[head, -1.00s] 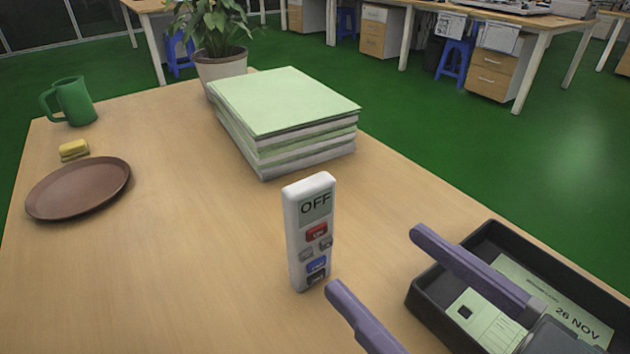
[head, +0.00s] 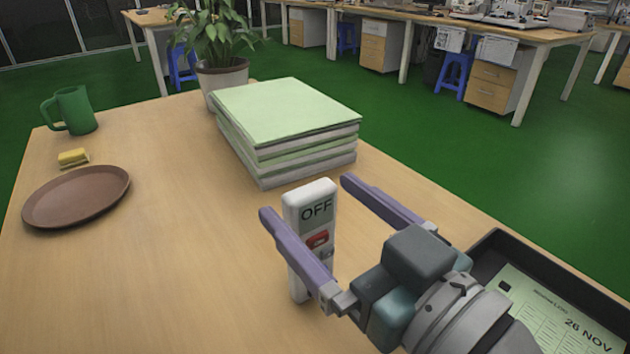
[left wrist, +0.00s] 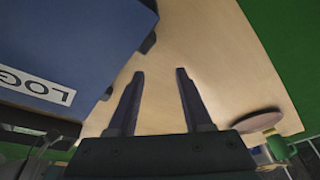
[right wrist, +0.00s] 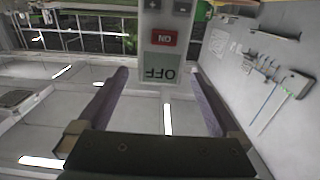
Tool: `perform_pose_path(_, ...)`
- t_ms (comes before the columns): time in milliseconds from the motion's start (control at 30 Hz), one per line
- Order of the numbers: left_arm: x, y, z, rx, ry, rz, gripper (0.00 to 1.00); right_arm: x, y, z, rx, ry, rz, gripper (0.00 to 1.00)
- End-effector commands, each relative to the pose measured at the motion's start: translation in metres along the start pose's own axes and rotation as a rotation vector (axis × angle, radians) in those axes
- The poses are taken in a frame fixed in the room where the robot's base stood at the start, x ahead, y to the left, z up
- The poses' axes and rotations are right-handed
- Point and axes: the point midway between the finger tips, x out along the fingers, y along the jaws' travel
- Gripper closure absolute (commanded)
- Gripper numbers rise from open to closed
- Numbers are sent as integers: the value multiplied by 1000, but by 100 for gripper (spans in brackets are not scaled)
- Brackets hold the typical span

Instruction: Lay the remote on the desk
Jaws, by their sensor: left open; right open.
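The white remote (head: 311,205) stands upright on the desk (head: 170,270), its OFF display and red button facing me. My right gripper (head: 305,196) is open, one finger crossing in front of the remote's left side and the other to its right. The remote's lower buttons are partly hidden by the finger in the head view. My left gripper (left wrist: 160,72) is open and empty above the desk, outside the head view.
A paper stack (head: 285,112) stands behind the remote, with a potted plant (head: 220,75) beyond. A black tray (head: 500,245) holding papers is at right. A blue box (left wrist: 70,45) is beside my left gripper.

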Motion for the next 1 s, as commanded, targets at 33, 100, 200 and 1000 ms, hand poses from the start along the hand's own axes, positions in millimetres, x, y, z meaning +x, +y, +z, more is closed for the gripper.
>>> perform_pose_path(33, 0, 0, 0, -2, 0, 1, 50, 0, 0, 0, 0, 0, 0, 0)
perform_pose_path(100, 0, 1, 0, -4, 1, 3, 50, 0, 0, 0, 0, 0, 0, 5)
perform_pose_path(200, 0, 2, 0, -6, 1, 5, 50, 0, 0, 0, 0, 0, 0, 16)
perform_pose_path(1000, 0, -1, 0, 3, -1, -2, 50, -1, 0, 0, 0, -1, 0, 100)
